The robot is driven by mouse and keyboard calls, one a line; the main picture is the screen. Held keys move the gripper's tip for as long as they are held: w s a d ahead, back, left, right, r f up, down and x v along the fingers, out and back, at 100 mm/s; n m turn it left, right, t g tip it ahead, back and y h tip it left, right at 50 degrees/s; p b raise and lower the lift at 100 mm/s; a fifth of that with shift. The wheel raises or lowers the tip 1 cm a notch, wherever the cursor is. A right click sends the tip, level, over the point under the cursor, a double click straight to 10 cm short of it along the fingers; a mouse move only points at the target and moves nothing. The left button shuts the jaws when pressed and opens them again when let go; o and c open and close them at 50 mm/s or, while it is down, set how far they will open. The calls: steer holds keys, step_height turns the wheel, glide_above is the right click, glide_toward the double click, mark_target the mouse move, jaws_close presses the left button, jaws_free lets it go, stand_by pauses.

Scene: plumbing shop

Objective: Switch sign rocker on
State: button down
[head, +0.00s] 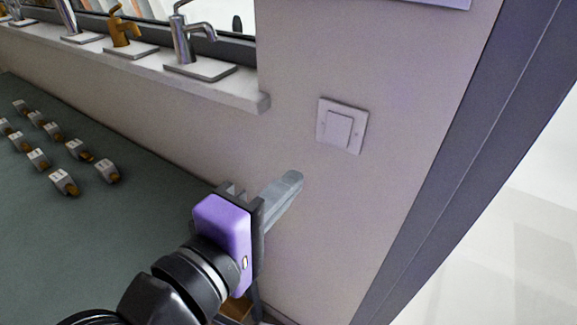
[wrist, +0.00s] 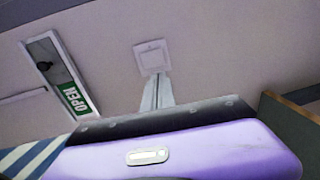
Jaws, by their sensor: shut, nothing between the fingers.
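The rocker switch (head: 338,130) is a pale square plate with a raised rocker in its middle, on the wall right of the shelf end in the head view. It also shows in the wrist view (wrist: 152,56), just beyond my fingertips. My gripper (head: 292,180) is shut and empty, its fingers together and pointing at the wall. In the head view the fingertips appear below and left of the switch. I cannot tell whether they touch the wall. Which way the rocker is pressed is too small to tell.
A shelf (head: 180,77) with several taps runs along the wall at upper left. Below it a dark green surface (head: 100,230) carries several small fittings. A dark door frame (head: 470,150) stands to the right. The wall around the switch is bare.

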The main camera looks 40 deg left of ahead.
mark_target(334, 140)
steer(key=p+x, duration=0.2)
steer(key=x, duration=1)
steer(key=shift+w+a+f, duration=0.1)
steer(key=shift+w, duration=0.1)
steer(key=shift+w+f+b, duration=0.2)
steer(key=shift+f+b, duration=0.15)
steer(key=shift+b, duration=0.25)
steer(key=shift+r+t, duration=0.25)
steer(key=shift+t, duration=0.05)
